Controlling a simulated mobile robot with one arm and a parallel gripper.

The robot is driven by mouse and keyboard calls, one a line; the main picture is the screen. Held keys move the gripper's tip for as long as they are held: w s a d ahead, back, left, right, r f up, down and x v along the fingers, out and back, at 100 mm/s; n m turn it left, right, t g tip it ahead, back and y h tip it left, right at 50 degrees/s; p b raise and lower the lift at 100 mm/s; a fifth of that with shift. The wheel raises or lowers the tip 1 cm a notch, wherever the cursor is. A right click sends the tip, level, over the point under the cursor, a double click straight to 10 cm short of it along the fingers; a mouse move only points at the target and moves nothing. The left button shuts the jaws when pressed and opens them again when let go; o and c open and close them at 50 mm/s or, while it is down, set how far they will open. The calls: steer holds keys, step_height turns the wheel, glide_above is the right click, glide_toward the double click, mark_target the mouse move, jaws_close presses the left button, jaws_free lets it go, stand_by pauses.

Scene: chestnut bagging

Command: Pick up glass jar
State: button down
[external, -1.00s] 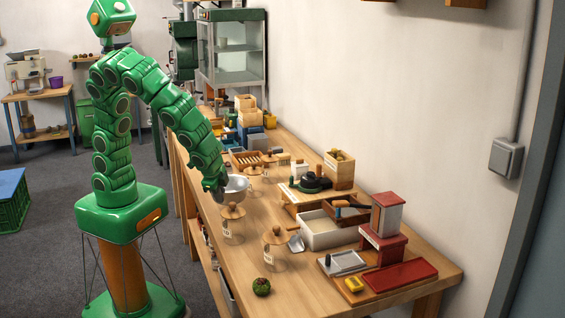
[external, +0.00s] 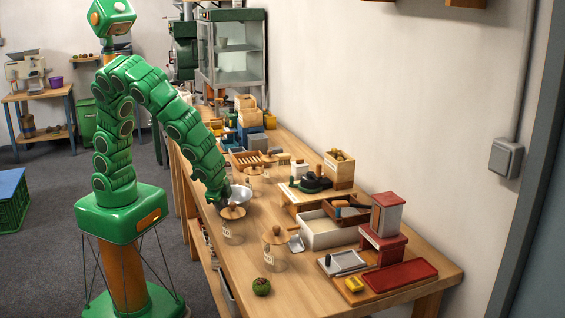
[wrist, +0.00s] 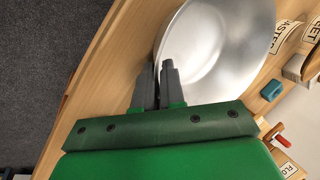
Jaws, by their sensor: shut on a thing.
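Glass jars with round wooden lids stand on the workbench: one in front of the bowl (external: 233,229), one nearer the bench's front right (external: 274,256) and one behind the bowl (external: 255,182). A shiny metal bowl (external: 241,195) sits just behind the front left jar, and it fills the upper middle of the wrist view (wrist: 225,45). My gripper (external: 221,202) is at the bowl's left side. In the wrist view its two grey fingers (wrist: 155,75) straddle the bowl's rim and are shut on it. No jar is between the fingers.
The wooden workbench (external: 315,288) runs along the wall. A green-brown ball (external: 261,287) lies near its front edge. A white bin (external: 325,232), a red grinder-like stand (external: 384,240) and a red tray (external: 400,276) fill the right side. A small metal scoop (external: 296,243) lies beside the right jar.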

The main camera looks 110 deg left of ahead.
steer(key=c, duration=1.2)
jaws_free()
steer(key=shift+r, duration=0.1)
steer(key=v, duration=1.1)
steer(key=s+r+h, duration=0.1)
steer(key=s+r, duration=0.1)
steer(key=s, duration=0.7)
steer(key=s+d+r+g+h, duration=0.1)
steer(key=s+r+h, duration=0.1)
steer(key=s, duration=0.8)
steer(key=s+d+r+m+h, duration=0.1)
steer(key=s+r, duration=0.2)
steer(key=s, duration=0.6)
steer(key=shift+s+d+r, duration=0.1)
steer(key=shift+s+d, duration=0.05)
steer(key=shift+s, duration=0.25)
steer(key=o, duration=0.4)
steer(key=shift+s+d, duration=0.1)
steer(key=shift+s, duration=0.15)
steer(key=o, duration=0.8)
